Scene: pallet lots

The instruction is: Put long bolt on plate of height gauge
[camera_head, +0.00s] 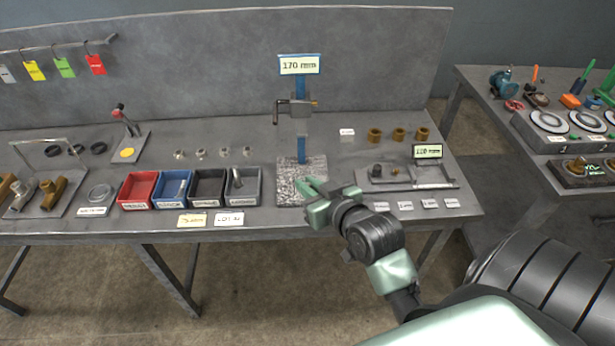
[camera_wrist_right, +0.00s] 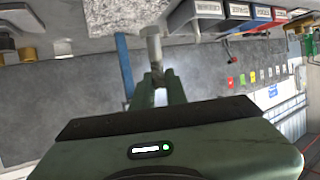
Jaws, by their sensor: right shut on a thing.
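The height gauge has a speckled grey plate (camera_head: 290,172), a blue column (camera_head: 300,125) and a 170 mm sign (camera_head: 300,65). My right gripper (camera_head: 310,190) is over the plate's front right part. In the wrist view, my right gripper (camera_wrist_right: 157,88) is shut on a long bolt (camera_wrist_right: 153,48), a grey metal piece with a wide head that sticks out beyond the fingertips. The speckled plate (camera_wrist_right: 72,14) shows beside the bolt, which looks apart from it. In the head view I cannot make out the bolt. My left gripper is not in view.
Red (camera_head: 138,190), blue (camera_head: 172,188), black (camera_head: 207,187) and grey (camera_head: 242,187) bins stand left of the plate. A tray (camera_head: 405,178) with a 110 mm sign (camera_head: 427,152) lies to the right. Several brass pieces (camera_head: 398,134) stand behind it.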

